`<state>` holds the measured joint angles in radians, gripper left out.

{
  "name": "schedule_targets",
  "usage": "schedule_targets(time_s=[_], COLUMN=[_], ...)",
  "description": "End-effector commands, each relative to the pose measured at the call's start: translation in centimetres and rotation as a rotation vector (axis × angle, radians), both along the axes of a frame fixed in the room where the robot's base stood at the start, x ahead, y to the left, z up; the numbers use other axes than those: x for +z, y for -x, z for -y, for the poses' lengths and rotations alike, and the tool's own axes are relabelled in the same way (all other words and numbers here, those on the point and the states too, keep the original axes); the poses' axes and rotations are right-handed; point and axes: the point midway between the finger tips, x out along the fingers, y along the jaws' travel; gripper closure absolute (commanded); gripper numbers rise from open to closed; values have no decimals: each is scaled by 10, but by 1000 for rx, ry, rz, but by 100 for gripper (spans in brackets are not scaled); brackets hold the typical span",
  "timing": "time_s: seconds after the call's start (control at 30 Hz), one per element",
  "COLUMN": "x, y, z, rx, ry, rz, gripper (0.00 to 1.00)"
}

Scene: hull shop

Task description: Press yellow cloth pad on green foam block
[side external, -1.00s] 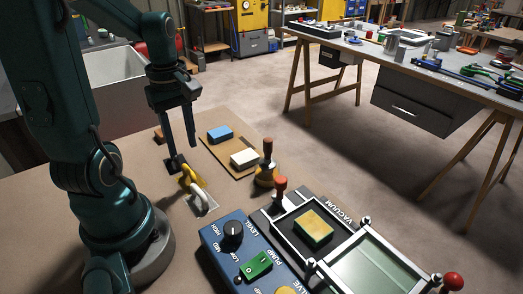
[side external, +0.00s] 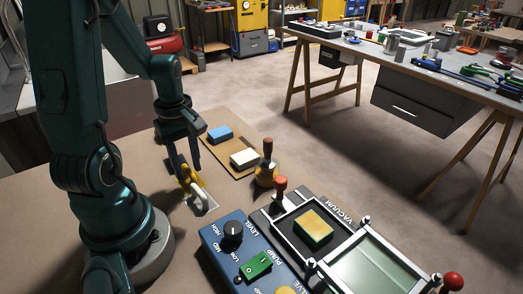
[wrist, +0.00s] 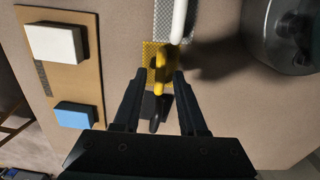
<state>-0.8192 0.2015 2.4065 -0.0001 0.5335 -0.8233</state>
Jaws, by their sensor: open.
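The yellow cloth pad (wrist: 151,51) with its yellow handle (wrist: 160,78) lies on the tan bench, between a pad with a white handle (wrist: 180,18) and one with a dark handle (wrist: 155,120). In the side view the yellow handle (side external: 188,177) is partly covered by my fingers. My gripper (wrist: 161,74) is open, fingertips on either side of the yellow handle; I cannot tell if they touch it. In the side view my gripper (side external: 184,171) points down. A block with a yellowish top and green sides (side external: 314,229), likely the green foam block, sits in a dark tray.
A brown board (side external: 243,174) holds a blue block (side external: 220,133) and a white block (side external: 244,158). A wooden-handled tool (side external: 267,170) stands near the vacuum unit (side external: 222,262), which has a knob, a green switch and a frame with a glass panel (side external: 375,268). Bare bench lies around the pads.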

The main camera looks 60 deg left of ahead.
Motion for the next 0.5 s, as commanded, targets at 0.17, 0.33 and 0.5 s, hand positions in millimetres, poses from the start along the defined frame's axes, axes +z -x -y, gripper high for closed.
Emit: schedule_targets(time_s=[0.17,0.33,0.5], x=[0,1,12], y=[0,0,-1], z=[0,0,-1], rx=[0,0,0], ry=[0,-1,-4], rz=[0,1,4], gripper=[100,100,100])
